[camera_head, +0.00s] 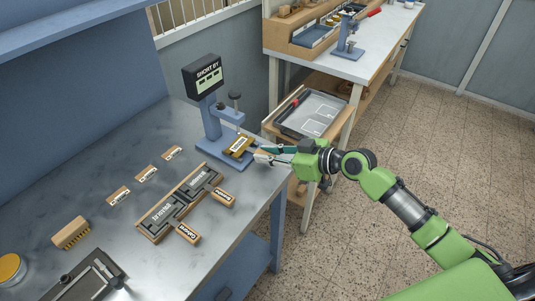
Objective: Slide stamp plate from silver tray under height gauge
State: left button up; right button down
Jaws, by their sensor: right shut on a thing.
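The height gauge (210,122) is a blue stand on the left table with a dark display reading "SHORT BY" and a probe over its base. A small brass-coloured stamp plate (237,147) with a pale label lies at the gauge base, below the probe. My right gripper (257,152) reaches in from the right and is shut on the plate's near right edge. Whether the probe touches the plate is too small to tell. The silver tray (322,128) rests on a wooden stand to the right of the gauge, with white outlines on its floor. My left gripper is out of view.
A dark holder with a wooden rim (154,236) and labelled wooden blocks lie in front of the gauge. Several small labelled pieces, a brush (71,232) and a yellow-topped round container (11,268) are at left. A second workbench (375,55) stands behind.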

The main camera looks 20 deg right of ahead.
jog(key=shift+r, duration=0.15)
jog(key=c, duration=1.8)
grip_release()
jog(key=shift+c, duration=0.2)
jog(key=shift+s+f, duration=0.1)
jog(key=shift+f, duration=0.1)
jog(key=v, duration=1.2)
jog(key=shift+r, duration=0.15)
